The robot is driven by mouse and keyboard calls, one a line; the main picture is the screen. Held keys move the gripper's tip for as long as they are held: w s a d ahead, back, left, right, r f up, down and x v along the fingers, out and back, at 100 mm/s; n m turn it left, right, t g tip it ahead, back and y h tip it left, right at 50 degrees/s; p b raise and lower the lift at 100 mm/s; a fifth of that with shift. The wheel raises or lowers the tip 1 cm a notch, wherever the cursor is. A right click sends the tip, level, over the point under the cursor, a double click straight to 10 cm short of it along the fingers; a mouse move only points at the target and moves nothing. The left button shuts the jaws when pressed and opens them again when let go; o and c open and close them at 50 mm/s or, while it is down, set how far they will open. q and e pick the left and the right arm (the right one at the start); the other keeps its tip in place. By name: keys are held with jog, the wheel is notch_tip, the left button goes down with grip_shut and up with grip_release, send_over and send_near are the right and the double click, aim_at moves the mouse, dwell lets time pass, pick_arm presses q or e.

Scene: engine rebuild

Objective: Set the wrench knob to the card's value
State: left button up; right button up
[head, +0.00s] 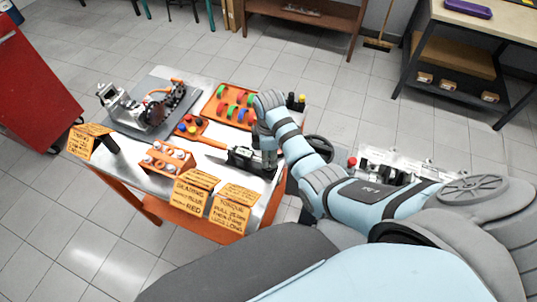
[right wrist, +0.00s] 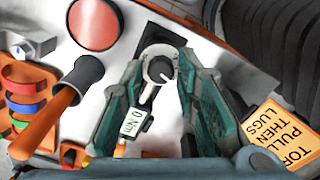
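The torque wrench (head: 245,158) lies on the bench, its black head end under my right gripper (head: 266,158). In the right wrist view the grey round knob (right wrist: 160,70) with a dark centre sits between the tips of my right gripper (right wrist: 161,62). The fingers stand apart on both sides of it, with no clear contact. A small white label beside the knob reads "0 Nm" (right wrist: 135,122). The orange torque card (head: 232,208) stands at the bench's front edge; its value is not legible. It also shows partly in the right wrist view (right wrist: 280,128). My left gripper is out of view.
A bearing card (head: 190,192) stands beside the torque card, and another card (head: 88,141) at the left corner. An orange rack (head: 165,160), an engine part (head: 150,112) and an orange tray of coloured shells (head: 228,104) crowd the bench (head: 130,178).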

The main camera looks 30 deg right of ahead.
jog(key=shift+o, duration=0.4)
notch_tip(320, 180, up, 8)
jog(key=shift+f, duration=0.25)
